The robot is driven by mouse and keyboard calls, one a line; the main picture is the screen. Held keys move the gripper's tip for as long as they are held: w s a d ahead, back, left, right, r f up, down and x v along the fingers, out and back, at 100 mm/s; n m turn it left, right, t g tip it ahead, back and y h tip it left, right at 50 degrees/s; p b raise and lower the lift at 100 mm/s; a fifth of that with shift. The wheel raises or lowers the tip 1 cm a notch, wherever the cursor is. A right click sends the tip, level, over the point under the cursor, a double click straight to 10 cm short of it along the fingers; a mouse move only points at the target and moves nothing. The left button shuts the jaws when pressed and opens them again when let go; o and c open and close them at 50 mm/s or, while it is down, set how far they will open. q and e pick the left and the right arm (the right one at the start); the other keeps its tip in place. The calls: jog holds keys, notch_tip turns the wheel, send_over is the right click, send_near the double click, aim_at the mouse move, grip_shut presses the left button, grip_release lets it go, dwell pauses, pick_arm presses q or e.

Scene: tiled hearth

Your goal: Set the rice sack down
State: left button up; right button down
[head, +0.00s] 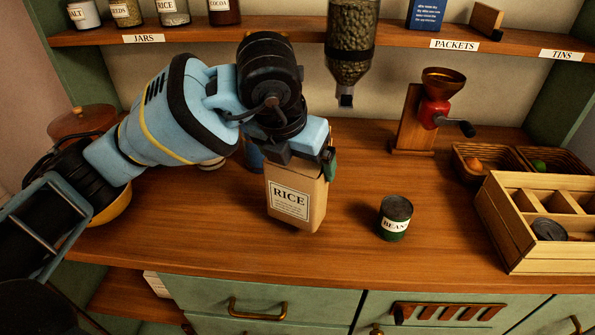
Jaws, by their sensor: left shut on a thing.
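The rice sack (297,200) is a brown paper pack with a white RICE label, in the middle of the head view. It is upright with a slight tilt, over the wooden counter (230,240). My left gripper (300,155) is shut on the top of the sack from above. I cannot tell whether the sack's base touches the counter. The fingers are partly hidden by the wrist. My right gripper is not in view.
A green BEANS tin (395,217) stands right of the sack. A wooden crate (520,245), baskets (474,165) and a red grinder (432,112) are further right. A hanging dispenser (351,60) is behind. The counter in front of the sack is clear.

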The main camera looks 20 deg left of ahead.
pick_arm(q)
jog(key=shift+s+a+x, duration=0.1)
jog(key=shift+s+x, duration=0.05)
jog(key=shift+x, duration=0.7)
jog(key=shift+s+a+x, duration=0.15)
jog(key=shift+x, duration=0.7)
jog(key=shift+f, duration=0.2)
jog(key=shift+f, duration=0.15)
jog(key=o, duration=1.4)
jog(key=shift+r, duration=0.4)
jog(key=v, duration=1.1)
jog(key=shift+s+r+p, duration=0.2)
jog(key=shift+r+p, duration=0.05)
jog(key=shift+p, duration=0.2)
